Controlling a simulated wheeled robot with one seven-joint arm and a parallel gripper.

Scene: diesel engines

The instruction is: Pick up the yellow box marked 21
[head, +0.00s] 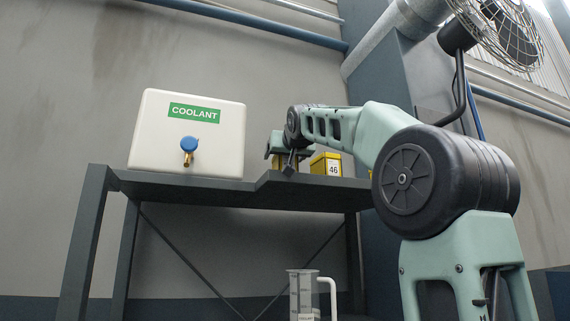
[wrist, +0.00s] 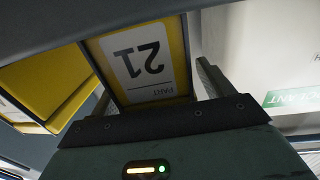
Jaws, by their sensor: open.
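The yellow box marked 21 (wrist: 140,62) fills the middle of the wrist view, its white label upside down. My gripper (head: 287,160) is at the shelf, its mint body across the bottom of the wrist view. The jaws are open, with the box in front of the palm. In the head view my gripper mostly hides a yellow box, with its number out of sight.
A yellow box marked 46 (head: 327,164) stands right of my gripper on the dark shelf (head: 215,188). A white coolant tank (head: 187,150) with a blue-capped tap stands left. A clear jug (head: 303,294) is below. A caged fan (head: 505,30) hangs upper right.

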